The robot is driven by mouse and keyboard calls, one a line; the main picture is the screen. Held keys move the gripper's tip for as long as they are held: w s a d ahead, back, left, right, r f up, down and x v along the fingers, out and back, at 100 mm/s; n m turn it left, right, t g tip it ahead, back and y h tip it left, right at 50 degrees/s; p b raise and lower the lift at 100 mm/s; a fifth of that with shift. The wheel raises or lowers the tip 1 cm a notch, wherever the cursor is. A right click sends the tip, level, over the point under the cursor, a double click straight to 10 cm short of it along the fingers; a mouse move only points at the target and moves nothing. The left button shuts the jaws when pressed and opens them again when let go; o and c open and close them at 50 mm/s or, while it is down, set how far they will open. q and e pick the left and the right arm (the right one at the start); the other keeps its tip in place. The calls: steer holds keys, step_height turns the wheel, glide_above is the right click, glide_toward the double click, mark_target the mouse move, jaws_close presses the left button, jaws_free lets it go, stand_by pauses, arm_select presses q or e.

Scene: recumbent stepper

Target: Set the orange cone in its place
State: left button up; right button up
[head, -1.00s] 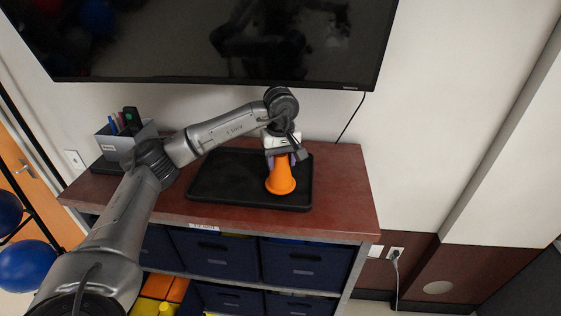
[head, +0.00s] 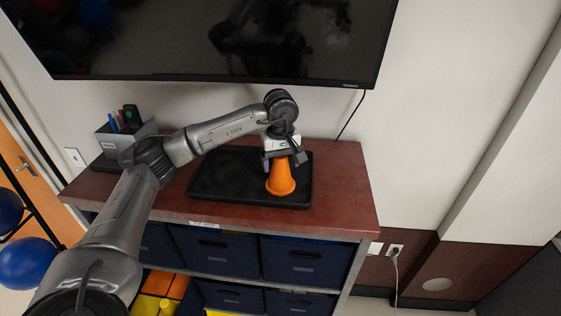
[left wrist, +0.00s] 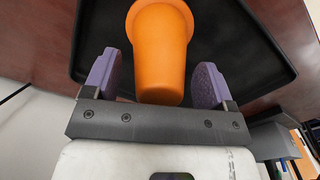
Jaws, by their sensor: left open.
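The orange cone (head: 280,178) stands upright on the black tray (head: 222,178), toward the tray's right end. My left gripper (head: 282,163) is at the cone's top in the head view. In the left wrist view the gripper (left wrist: 155,80) is open, with a purple pad on each side of the orange cone (left wrist: 160,50) and a visible gap at each side. The cone's narrow end points toward the gripper's palm. The black tray (left wrist: 100,35) shows behind the cone. My right gripper is not in view.
The tray lies on a reddish-brown cabinet top (head: 340,190). A grey pen holder (head: 122,138) stands at the back left. A dark wall screen (head: 200,40) hangs above.

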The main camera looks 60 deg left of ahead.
arm_select(q)
step_height(320, 180, up, 6)
steer(key=shift+r, duration=0.2)
step_height(320, 180, up, 4)
steer(key=shift+f+p, duration=0.1)
steer(key=shift+p, duration=0.9)
steer(key=shift+r+p, duration=0.5)
steer(key=shift+r, duration=0.5)
